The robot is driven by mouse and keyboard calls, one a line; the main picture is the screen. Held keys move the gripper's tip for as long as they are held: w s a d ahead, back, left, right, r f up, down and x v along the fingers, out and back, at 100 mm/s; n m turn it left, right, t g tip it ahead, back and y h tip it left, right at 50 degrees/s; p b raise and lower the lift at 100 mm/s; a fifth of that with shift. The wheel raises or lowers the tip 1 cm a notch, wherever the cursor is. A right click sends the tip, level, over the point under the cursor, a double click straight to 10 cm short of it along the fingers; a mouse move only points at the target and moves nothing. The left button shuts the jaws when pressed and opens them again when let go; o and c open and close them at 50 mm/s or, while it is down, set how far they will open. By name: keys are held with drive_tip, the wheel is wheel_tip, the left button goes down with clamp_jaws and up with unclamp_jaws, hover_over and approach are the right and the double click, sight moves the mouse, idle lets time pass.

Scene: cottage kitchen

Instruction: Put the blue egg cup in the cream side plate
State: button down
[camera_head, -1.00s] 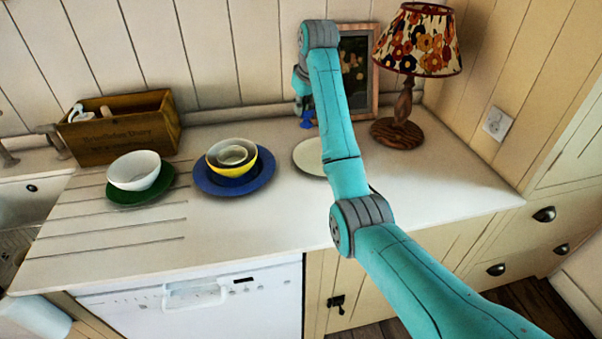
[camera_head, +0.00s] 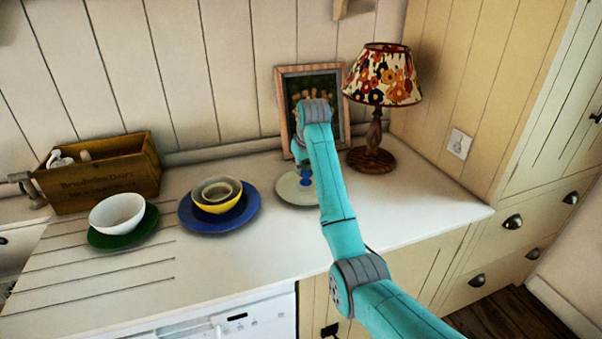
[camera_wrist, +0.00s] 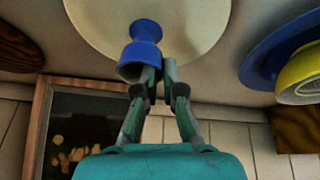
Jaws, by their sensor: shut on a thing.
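The blue egg cup (camera_wrist: 143,52) is held by its rim between the fingertips of my gripper (camera_wrist: 157,68) in the wrist view. Its narrow foot points toward the cream side plate (camera_wrist: 190,28), and the cup overlaps the plate in the picture. Whether the foot touches the plate I cannot tell. In the head view the egg cup (camera_head: 306,181) shows as a small blue shape over the plate (camera_head: 288,193), partly hidden by my arm. My gripper is mostly hidden behind the arm there.
A framed picture (camera_head: 284,95) and a lamp (camera_head: 373,140) stand close behind and right of the plate. Left are a blue plate (camera_head: 240,219) with stacked bowls, a white bowl (camera_head: 117,212) on a green plate, and a wooden crate (camera_head: 105,184). The front right counter is clear.

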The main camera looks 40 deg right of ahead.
drive_tip(key=shift+f, duration=0.95)
drive_tip(key=shift+f, duration=0.35)
drive_tip(key=c, duration=1.3)
unclamp_jaws()
drive_tip(key=shift+r, duration=0.1)
